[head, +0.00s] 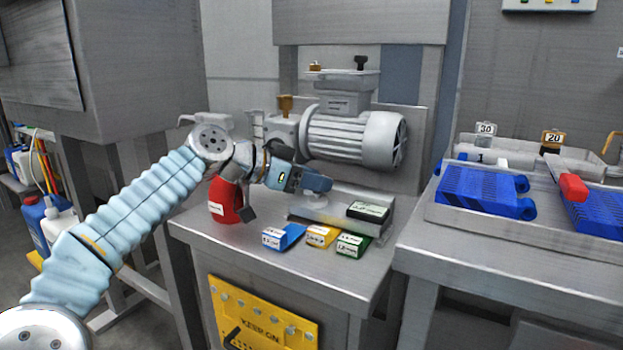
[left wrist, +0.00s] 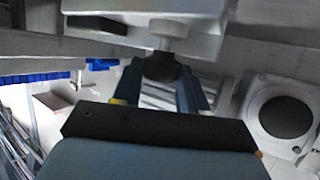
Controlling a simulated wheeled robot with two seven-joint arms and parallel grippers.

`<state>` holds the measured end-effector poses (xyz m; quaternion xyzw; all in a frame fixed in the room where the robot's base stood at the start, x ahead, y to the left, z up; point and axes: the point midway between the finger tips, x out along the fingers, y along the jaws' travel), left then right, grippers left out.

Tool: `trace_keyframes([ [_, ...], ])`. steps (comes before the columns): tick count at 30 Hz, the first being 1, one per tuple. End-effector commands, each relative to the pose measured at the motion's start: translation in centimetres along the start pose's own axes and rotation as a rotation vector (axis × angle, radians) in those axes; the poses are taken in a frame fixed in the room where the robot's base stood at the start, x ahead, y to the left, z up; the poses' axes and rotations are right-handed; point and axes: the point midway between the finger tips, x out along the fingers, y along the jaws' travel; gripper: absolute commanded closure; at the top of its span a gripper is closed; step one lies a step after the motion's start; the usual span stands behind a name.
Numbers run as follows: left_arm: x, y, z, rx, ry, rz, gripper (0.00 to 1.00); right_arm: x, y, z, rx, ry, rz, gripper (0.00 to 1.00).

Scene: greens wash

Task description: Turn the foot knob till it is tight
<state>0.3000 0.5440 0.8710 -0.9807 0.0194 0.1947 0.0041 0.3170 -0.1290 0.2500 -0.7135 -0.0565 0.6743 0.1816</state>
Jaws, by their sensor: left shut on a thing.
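My left gripper (head: 320,184) reaches in from the left, below the grey motor (head: 350,138) and above the bench. In the left wrist view its two blue fingers (left wrist: 162,85) stand on either side of the foot knob (left wrist: 164,66). The knob is dark and round, on a pale stem (left wrist: 170,40) that meets a light plate (left wrist: 200,15). The gripper is shut on the knob. In the head view the knob is hidden behind the gripper. How tight the knob sits cannot be told. My right gripper is in neither view.
A red container (head: 226,202) stands close beside my left wrist. Blue (head: 283,237), yellow (head: 320,237) and green (head: 354,245) labelled pieces lie at the bench front. A grey base plate (head: 312,213) is under the motor. Blue racks (head: 480,190) stand on the right bench.

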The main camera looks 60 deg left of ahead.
Motion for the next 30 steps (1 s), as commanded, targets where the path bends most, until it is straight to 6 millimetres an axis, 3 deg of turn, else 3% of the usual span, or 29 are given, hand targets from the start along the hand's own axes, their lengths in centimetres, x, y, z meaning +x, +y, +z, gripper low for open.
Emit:
trace_keyframes([
  [9, 0.1, 0.2, 0.5, -0.07, -0.003, -0.172, 0.88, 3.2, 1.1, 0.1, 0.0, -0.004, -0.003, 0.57],
  [21, -0.1, 0.3, 0.0, -0.087, -0.002, -0.206, 0.88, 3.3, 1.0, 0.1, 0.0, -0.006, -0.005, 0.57],
  [22, -0.1, 0.3, 0.1, -0.087, -0.002, -0.206, 0.53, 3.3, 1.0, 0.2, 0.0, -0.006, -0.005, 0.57],
  [26, 0.0, 0.3, 0.0, -0.087, -0.001, -0.206, 0.33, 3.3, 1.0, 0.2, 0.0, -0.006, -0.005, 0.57],
  [30, 0.0, 0.3, 0.0, -0.086, -0.001, -0.206, 0.32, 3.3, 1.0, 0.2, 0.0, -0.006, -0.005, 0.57],
])
